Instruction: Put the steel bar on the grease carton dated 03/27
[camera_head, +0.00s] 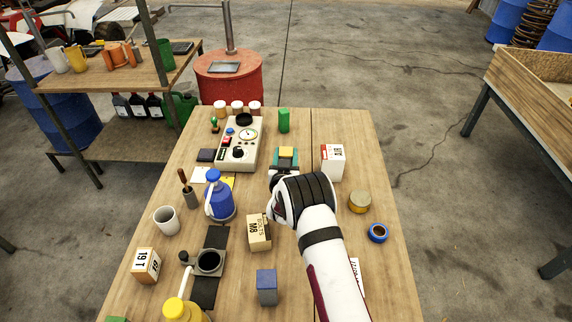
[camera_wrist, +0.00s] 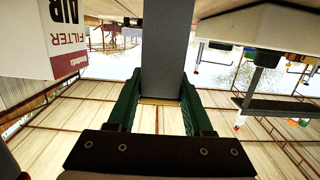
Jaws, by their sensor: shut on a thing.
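My gripper (camera_head: 286,160) is shut on a grey bar with a yellow end (camera_head: 287,152), beyond the middle of the table. In the wrist view the grey bar (camera_wrist: 166,45) stands between the green fingers (camera_wrist: 160,105). No grease label or 03/27 date is readable on any carton. A white printed piece (camera_head: 358,275) is partly hidden behind my arm; its text is unreadable.
An air filter carton (camera_head: 333,161) stands close right of my gripper and shows in the wrist view (camera_wrist: 55,35). A bolts carton (camera_head: 259,232), blue jug (camera_head: 219,197), gauge box (camera_head: 238,145) and 19 T carton (camera_head: 146,264) stand leftward. A tin (camera_head: 359,202) and tape roll (camera_head: 377,233) are right.

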